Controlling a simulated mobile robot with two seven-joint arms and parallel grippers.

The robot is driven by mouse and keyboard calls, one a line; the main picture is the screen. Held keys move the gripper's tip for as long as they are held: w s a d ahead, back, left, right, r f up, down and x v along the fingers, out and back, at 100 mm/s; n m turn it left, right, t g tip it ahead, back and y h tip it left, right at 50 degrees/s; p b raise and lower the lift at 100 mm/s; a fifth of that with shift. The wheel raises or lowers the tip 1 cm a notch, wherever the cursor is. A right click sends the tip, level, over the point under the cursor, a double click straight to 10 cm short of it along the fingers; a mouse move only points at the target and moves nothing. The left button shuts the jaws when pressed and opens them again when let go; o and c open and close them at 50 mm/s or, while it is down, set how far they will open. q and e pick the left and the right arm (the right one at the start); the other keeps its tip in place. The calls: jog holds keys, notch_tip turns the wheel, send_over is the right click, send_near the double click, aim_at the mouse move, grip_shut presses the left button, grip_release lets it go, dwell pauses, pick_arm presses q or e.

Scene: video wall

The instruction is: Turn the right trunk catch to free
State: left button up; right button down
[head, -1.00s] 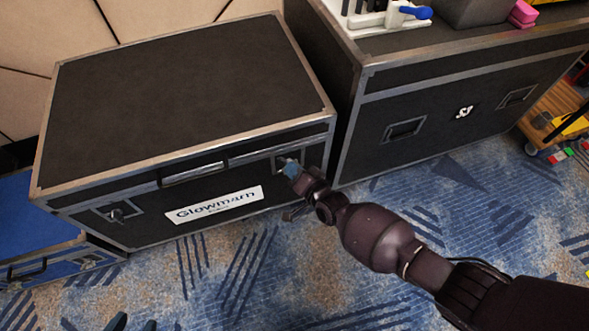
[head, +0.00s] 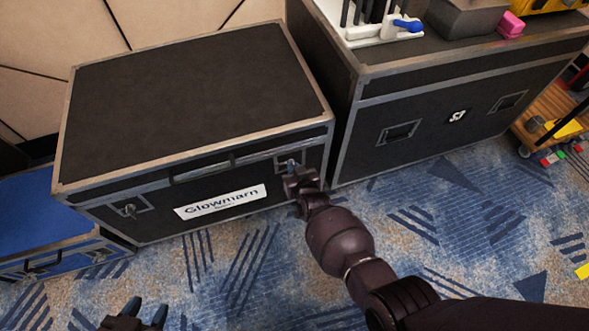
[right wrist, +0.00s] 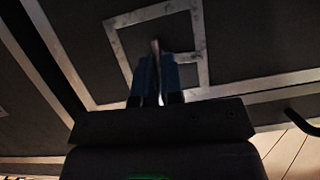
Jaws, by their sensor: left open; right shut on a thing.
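The black trunk (head: 195,95) with metal edges stands closed on the carpet, with a white "Glowmarn" label on its front. Its right catch (right wrist: 156,46) sits in a square metal frame, which also shows in the head view. My right gripper (right wrist: 155,75) is shut on the catch's thin tab, its blue fingertips on either side. In the head view my right gripper (head: 293,168) covers most of this catch, so its exact angle is hard to tell. The left catch (head: 129,209) is uncovered. My left gripper (head: 133,315) is open and empty at the bottom edge, away from the trunk.
A larger black case (head: 420,130) stands close on the right, with tools and a grey box (head: 467,17) on top. A blue case (head: 45,225) is at the left. A wooden trolley (head: 555,120) stands far right. Carpet in front is clear.

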jog(key=shift+n, duration=0.3)
pick_arm(q)
jog(key=shift+s, duration=0.15)
dwell(0.3)
pick_arm(e)
jog(key=c, duration=1.3)
grip_release()
jog(key=shift+o, duration=0.2)
pick_arm(q)
jog(key=shift+r, duration=0.1)
pick_arm(e)
jog(key=shift+r, duration=0.1)
pick_arm(q)
jog(key=shift+s+a+r+n+g+p, duration=0.3)
jog(key=shift+s+a+n+p, duration=0.4)
jog(key=shift+p, duration=1.85)
pick_arm(e)
jog(key=v, duration=1)
jog(key=shift+s, duration=0.4)
pick_arm(q)
jog(key=shift+d, duration=0.15)
pick_arm(e)
jog(key=shift+a, duration=0.1)
